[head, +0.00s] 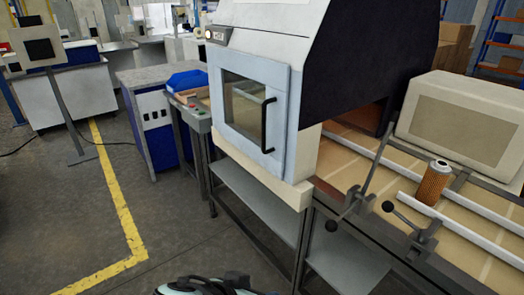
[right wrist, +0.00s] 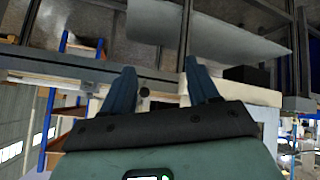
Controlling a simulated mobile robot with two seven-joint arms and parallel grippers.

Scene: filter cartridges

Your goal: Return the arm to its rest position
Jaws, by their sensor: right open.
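My right gripper (right wrist: 160,82) shows in the right wrist view. Its two blue-grey fingers are apart with nothing held between them. A teal and black part of my own arm shows at the bottom edge of the head view; no fingers can be made out there. An orange-brown filter cartridge (head: 433,183) stands upright on the bench at the right of the head view, apart from my arm. My left gripper is not in view.
A machine with a closed, windowed door (head: 250,108) stands in the middle. Lever clamps (head: 417,240) and white rails (head: 462,220) are on the bench at right. A grey shelf (head: 258,205) is below. The floor (head: 165,225) at left is clear, with a yellow line.

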